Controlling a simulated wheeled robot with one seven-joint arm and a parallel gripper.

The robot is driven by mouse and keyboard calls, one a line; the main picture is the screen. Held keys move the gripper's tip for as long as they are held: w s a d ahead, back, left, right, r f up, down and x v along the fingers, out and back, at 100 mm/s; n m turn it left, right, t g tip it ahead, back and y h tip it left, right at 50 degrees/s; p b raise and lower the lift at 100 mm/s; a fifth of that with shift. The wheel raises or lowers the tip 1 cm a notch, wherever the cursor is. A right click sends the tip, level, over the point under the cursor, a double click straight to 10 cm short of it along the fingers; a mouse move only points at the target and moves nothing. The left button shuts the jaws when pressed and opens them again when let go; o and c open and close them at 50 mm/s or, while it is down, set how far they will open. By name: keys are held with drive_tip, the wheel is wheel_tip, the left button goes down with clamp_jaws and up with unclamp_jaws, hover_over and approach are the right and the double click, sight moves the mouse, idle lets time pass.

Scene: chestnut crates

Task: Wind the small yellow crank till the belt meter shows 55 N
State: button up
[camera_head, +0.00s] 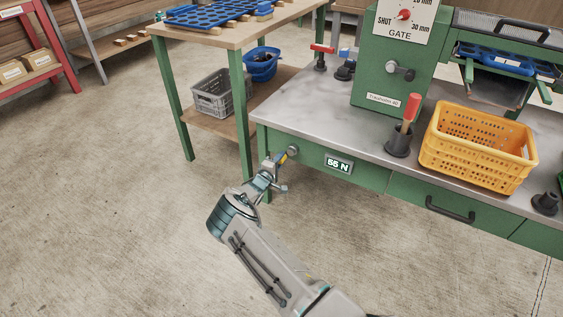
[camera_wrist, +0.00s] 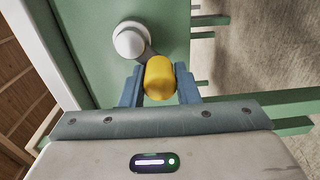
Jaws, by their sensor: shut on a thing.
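The small yellow crank (camera_wrist: 159,78) sits between my gripper's two fingers in the wrist view. Its round grey hub (camera_wrist: 130,41) is fixed to the green front panel of the bench. In the head view the crank (camera_head: 283,158) is mostly covered by my gripper (camera_head: 276,164), with a bit of yellow showing beside the hub (camera_head: 293,151). My gripper is shut on the crank's yellow knob. The belt meter (camera_head: 339,164), on the front panel right of the crank, reads 55 N.
An orange crate (camera_head: 478,146) and a red-handled tool in a dark cup (camera_head: 398,142) stand on the bench. A drawer handle (camera_head: 450,209) sticks out at the lower right. A side table (camera_head: 240,36) with a grey crate (camera_head: 212,95) stands behind left. The floor in front is clear.

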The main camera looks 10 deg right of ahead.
drive_tip(key=shift+w+a+r+m+p, duration=0.1)
drive_tip(key=shift+a+r+m+p, duration=0.15)
drive_tip(key=shift+m, duration=0.6)
drive_tip(key=shift+w+a+r+m+p, duration=0.15)
drive_tip(key=shift+r+m+p, duration=0.1)
drive_tip(key=shift+m, duration=0.55)
drive_tip(key=shift+a+r+m+p, duration=0.2)
drive_tip(key=shift+r+m+p, duration=0.05)
drive_tip(key=shift+m, duration=0.6)
drive_tip(key=o, duration=1)
drive_tip(key=shift+a, duration=0.1)
drive_tip(key=shift+c, duration=0.2)
drive_tip(key=shift+d, duration=0.25)
drive_tip(key=p+v, duration=0.4)
drive_tip(key=v, duration=0.9)
drive_tip(key=shift+s+a, duration=0.25)
drive_tip(key=shift+s, duration=0.05)
drive_tip(key=shift+r, duration=0.1)
